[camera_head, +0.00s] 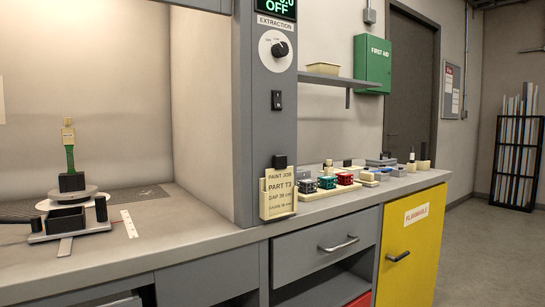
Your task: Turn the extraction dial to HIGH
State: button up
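The extraction dial (279,50) is a black knob on a round white plate, on the grey post at the right side of the booth. It sits under a label reading EXTRACTION (274,22). The knob's pointer is turned to the right; the small marks around it are too small to read surely. A green-lit display (275,7) above it reads OFF, with its top cut off. My gripper is not in view.
A black switch (276,100) and a paint job card (278,192) are on the post below the dial. A shelf (333,79) juts out to the right. Small coloured lattice blocks (327,183) line the counter. A stand with a specimen (70,160) is inside the booth.

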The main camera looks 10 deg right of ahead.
aim_at(280, 49)
jog(key=z, duration=2)
jog(key=i, duration=1.8)
jog(key=u, duration=3.25)
